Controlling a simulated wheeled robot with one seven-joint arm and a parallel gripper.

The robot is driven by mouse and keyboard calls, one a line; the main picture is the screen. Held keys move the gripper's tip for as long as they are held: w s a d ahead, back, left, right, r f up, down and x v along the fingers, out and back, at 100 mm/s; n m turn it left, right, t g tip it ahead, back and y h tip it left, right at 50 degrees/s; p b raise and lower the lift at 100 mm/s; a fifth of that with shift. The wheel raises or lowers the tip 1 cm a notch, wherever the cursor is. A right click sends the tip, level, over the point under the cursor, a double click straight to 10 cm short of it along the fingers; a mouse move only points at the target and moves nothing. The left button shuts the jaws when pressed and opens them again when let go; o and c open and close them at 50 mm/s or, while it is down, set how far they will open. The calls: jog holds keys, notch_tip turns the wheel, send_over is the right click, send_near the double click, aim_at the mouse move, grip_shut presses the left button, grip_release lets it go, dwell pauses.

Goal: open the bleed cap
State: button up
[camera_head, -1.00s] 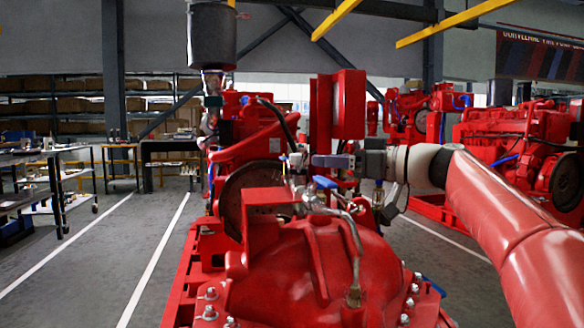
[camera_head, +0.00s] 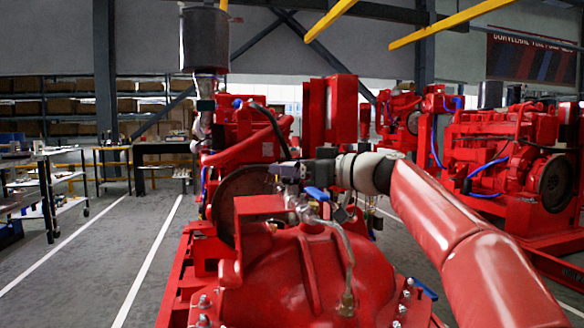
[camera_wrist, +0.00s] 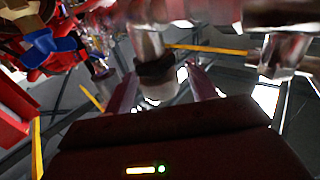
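My gripper (camera_head: 288,172) is over the red pump casing (camera_head: 285,270), beside the small metal fittings on top. In the wrist view its two fingers (camera_wrist: 163,88) stand apart. A pale metal cylinder with a dark band (camera_wrist: 155,72) shows between them, with gaps at its sides. It may be the bleed cap, but blur leaves this unclear. I cannot tell how far it is from the fingertips. In the head view I cannot make out the cap among the fittings. A blue valve handle (camera_head: 318,193) sits just right of and below my gripper.
A bent metal pipe (camera_head: 345,255) runs down the casing's front. The red engine (camera_head: 245,150) and a tall red box (camera_head: 330,110) stand behind. Another red engine (camera_head: 500,150) is at the right. Open floor (camera_head: 100,260) lies at the left, beside workbenches.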

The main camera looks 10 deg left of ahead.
jog(key=c, duration=0.9)
jog(key=shift+w+r+n+g+p, duration=0.1)
jog(key=shift+n+g+p, duration=0.4)
jog(key=shift+g, duration=0.2)
jog(key=shift+n+g+y, duration=0.3)
jog(key=shift+g, duration=0.2)
jog(key=o, duration=1)
jog(key=shift+c, duration=0.2)
jog(key=shift+d, duration=0.15)
jog(key=s+d+b, duration=0.1)
jog(key=d, duration=0.6)
jog(key=shift+s+d+b, duration=0.25)
jog(key=shift+b, duration=0.05)
